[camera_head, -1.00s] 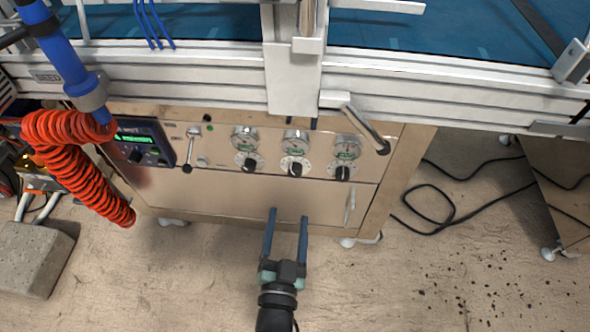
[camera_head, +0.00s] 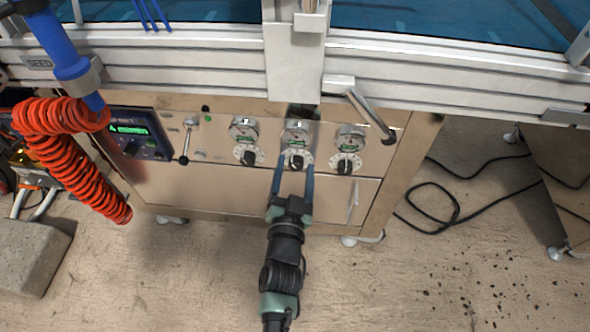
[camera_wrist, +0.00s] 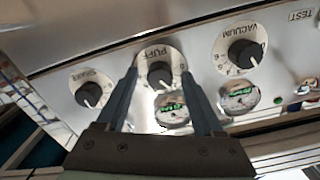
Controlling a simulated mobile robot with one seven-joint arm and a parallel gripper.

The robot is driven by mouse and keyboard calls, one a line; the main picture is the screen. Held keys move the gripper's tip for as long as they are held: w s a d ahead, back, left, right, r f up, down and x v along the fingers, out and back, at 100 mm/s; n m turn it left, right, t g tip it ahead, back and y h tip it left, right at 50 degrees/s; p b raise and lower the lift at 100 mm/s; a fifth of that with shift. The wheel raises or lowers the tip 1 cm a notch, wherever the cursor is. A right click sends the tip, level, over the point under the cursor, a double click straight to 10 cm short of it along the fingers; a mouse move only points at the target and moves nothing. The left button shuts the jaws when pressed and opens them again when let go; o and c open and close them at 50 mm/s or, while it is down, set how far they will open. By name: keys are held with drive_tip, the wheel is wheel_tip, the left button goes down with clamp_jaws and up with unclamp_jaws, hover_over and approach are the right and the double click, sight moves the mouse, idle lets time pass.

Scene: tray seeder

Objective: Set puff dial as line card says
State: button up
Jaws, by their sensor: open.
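The puff dial is the middle of three black knobs on white scale plates on the metal cabinet front. It shows in the head view (camera_head: 296,161) and, labelled PUFF, in the wrist view (camera_wrist: 160,72). My gripper (camera_head: 295,170) is open, with its two blue fingers on either side of this dial. In the wrist view my gripper (camera_wrist: 160,80) has the knob between its fingertips; whether they touch it I cannot tell. The knob's exact setting is too small to read. I cannot make out a line card.
The vacuum dial (camera_wrist: 243,53) and another dial (camera_wrist: 90,94) flank the puff dial. Round gauges (camera_head: 297,132) sit above the dials. A bent metal handle (camera_head: 372,118) juts out at right. A lit green display (camera_head: 130,130) and red coiled hose (camera_head: 75,150) are at left.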

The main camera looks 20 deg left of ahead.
clamp_jaws()
drive_tip(key=shift+m, duration=0.3)
drive_tip(key=shift+m+b, duration=0.6)
drive_tip(key=shift+m, duration=2)
unclamp_jaws()
drive_tip(key=shift+s, duration=0.1)
